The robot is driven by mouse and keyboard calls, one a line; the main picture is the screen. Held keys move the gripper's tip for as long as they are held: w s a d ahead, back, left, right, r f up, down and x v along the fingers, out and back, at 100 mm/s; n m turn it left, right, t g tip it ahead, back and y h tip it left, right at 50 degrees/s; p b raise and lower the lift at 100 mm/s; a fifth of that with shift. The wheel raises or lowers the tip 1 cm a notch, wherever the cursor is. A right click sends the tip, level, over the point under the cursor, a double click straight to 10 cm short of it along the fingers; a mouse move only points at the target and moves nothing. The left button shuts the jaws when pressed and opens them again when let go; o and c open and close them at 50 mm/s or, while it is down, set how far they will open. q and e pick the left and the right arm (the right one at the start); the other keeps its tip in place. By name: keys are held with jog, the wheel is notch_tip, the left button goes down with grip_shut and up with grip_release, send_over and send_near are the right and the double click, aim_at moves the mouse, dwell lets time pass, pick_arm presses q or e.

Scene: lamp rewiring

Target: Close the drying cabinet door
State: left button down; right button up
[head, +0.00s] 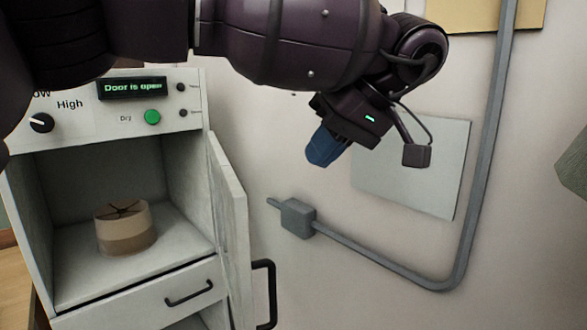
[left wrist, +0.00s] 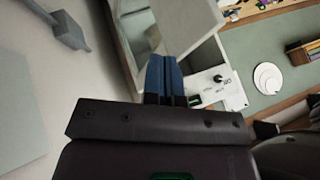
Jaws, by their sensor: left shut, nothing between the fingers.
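The drying cabinet (head: 110,290) stands at the left in the head view, and its display (head: 132,88) reads "Door is open". Its door (head: 229,220) stands open, swung out at the right side, with a black handle (head: 264,293) on its outer face. A beige lamp shade (head: 125,228) sits inside on the cabinet floor. My left gripper (head: 322,150) is shut and empty, in the air to the right of and above the door, apart from it. In the left wrist view the blue fingers (left wrist: 164,77) are together, with the door (left wrist: 179,28) beyond them. My right gripper is not in view.
A grey conduit (head: 385,271) with a junction box (head: 298,218) runs along the wall right of the door. A drawer (head: 170,293) lies below the compartment. A green mat (left wrist: 268,52) with small items shows in the left wrist view.

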aim_at(237, 235)
pick_arm(q)
jog(key=w+a+f+p, duration=0.1)
jog(key=a+f, duration=0.6)
jog(key=a, duration=0.2)
jog(key=shift+f, duration=0.2)
dwell(0.4)
